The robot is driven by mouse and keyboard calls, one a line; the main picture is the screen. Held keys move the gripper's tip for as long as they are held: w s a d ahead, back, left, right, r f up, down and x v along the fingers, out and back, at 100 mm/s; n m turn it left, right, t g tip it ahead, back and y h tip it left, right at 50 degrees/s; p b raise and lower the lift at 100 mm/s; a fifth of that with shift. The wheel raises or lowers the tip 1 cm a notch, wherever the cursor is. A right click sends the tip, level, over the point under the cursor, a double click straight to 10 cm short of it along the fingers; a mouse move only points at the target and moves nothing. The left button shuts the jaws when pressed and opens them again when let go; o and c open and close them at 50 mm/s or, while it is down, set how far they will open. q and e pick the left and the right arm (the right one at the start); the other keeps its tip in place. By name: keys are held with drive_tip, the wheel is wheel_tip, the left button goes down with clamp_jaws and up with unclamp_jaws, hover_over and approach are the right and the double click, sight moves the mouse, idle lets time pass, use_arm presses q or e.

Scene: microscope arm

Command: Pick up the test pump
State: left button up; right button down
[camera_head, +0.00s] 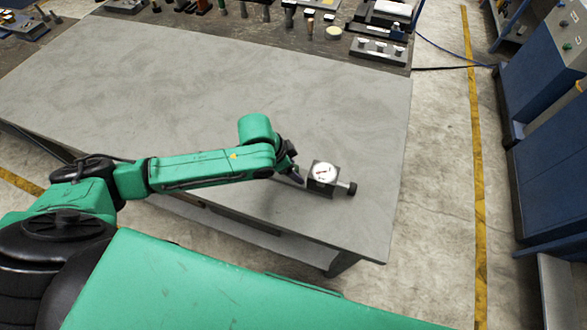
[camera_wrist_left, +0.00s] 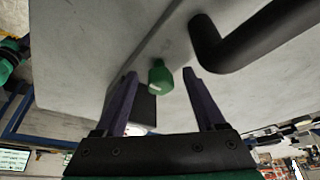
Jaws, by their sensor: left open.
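The test pump (camera_head: 322,176), a dark grey block with a white round dial on top and a black knob on its right side, sits on the grey table near its front right corner. My left gripper (camera_head: 297,174) is just left of the pump in the head view, close beside it; whether they touch cannot be told. In the left wrist view, my left gripper (camera_wrist_left: 160,84) has its two fingers apart. A dark block, partly hidden by a finger, and a green cylinder show between them. My right gripper is not in view.
The table (camera_head: 230,100) is bare around the pump, with its right and front edges close by. Several tools and bottles stand on a dark bench (camera_head: 270,22) at the back. A blue machine (camera_head: 550,110) stands at the right, beyond a floor gap.

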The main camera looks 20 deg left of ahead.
use_arm(q)
drive_tip(key=shift+f, duration=0.15)
clamp_jaws()
drive_tip(key=shift+w, duration=0.15)
idle(1.1)
